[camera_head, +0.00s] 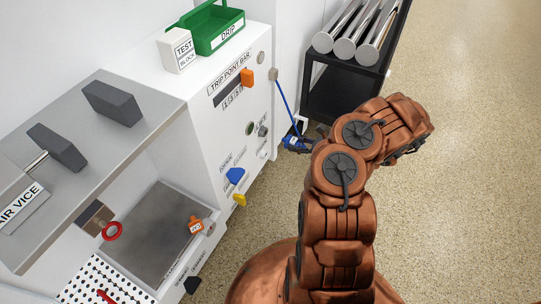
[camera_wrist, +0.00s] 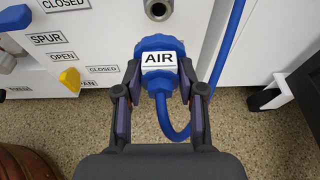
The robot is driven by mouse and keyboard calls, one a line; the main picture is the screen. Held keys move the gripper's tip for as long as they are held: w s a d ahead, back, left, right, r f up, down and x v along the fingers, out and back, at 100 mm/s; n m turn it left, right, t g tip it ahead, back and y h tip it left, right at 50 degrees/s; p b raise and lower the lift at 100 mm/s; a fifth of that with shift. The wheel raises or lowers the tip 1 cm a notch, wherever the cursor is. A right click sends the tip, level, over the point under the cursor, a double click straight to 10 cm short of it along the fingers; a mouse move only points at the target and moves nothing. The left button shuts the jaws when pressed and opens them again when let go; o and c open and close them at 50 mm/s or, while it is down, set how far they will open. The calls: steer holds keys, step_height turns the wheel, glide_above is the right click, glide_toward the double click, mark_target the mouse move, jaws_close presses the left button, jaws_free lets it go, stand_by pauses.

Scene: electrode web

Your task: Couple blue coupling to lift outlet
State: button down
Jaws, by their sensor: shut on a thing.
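The blue coupling (camera_wrist: 159,60) has a white AIR label and is between the fingers of my gripper (camera_wrist: 160,88) in the wrist view. Its blue hose loops down on the right and runs up. In the head view, the coupling (camera_head: 292,144) is at the end of my gripper (camera_head: 303,142), in front of the white cabinet's lower right side. A round metal outlet (camera_wrist: 158,9) is just above the coupling in the wrist view, and the two look apart. No lift label is readable, so I cannot tell whether this is the lift outlet.
The white cabinet (camera_head: 205,110) carries a blue handle (camera_head: 235,176) and a yellow handle (camera_head: 240,200); the yellow one (camera_wrist: 69,79) also shows in the wrist view. A black rack (camera_head: 335,95) with metal cylinders stands beyond. Speckled floor (camera_head: 455,190) is clear at right.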

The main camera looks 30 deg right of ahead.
mark_target(283, 139)
steer(key=shift+w, duration=0.1)
stand_by(0.3)
steer(key=shift+r+b+x, duration=0.15)
steer(key=shift+b+x, duration=0.4)
steer(key=shift+x, duration=0.25)
steer(key=shift+r+b+x, duration=0.15)
steer(key=shift+b+x, duration=0.4)
steer(key=shift+x, duration=0.25)
steer(key=shift+w+a+r+b, duration=0.15)
steer(key=shift+w+a+b, duration=0.5)
steer(key=shift+w, duration=0.45)
steer(key=shift+w+a+b, duration=0.35)
steer(key=shift+w+a, duration=0.1)
steer(key=shift+w, duration=0.2)
steer(key=shift+w+a+b, duration=0.35)
steer(key=shift+w+a, duration=0.05)
steer(key=shift+w, duration=0.25)
stand_by(0.4)
steer(key=c, duration=0.6)
jaws_free()
steer(key=v, duration=1.1)
steer(key=shift+s+d+r, duration=0.2)
steer(key=shift+s, duration=0.25)
